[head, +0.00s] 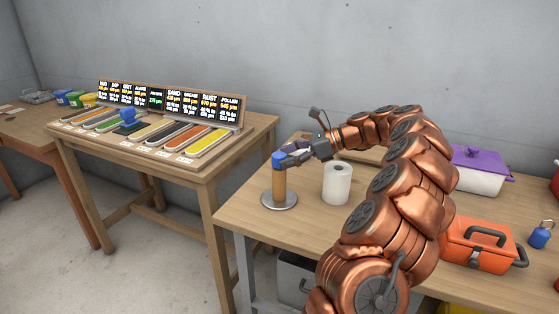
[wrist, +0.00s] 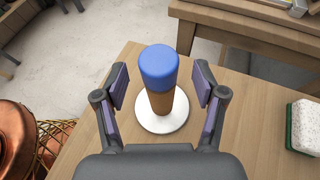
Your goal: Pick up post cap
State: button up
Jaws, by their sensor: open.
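The post cap (head: 278,160) is blue and rounded, and it sits on top of an upright brown post (head: 279,183). The post stands on a round, pale metal base (head: 279,200) on the wooden workbench, near its left end. In the wrist view the blue cap (wrist: 158,67) is in the middle, seen from above at a slant. My gripper (head: 289,154) is beside the cap in the head view. In the wrist view my gripper (wrist: 160,88) is open, with one finger on each side of the cap and post and gaps between. Nothing is held.
A white paper roll (head: 336,183) stands just right of the post. A white and green sponge (wrist: 303,126) lies at the right in the wrist view. A purple-lidded box (head: 480,171) and an orange toolbox (head: 483,243) are farther right. Another table (head: 190,170) stands left, across a floor gap.

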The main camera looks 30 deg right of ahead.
jog(key=shift+w+a+f, duration=0.25)
jog(key=shift+w+a, duration=0.1)
jog(key=shift+a, duration=0.2)
jog(key=c, duration=1)
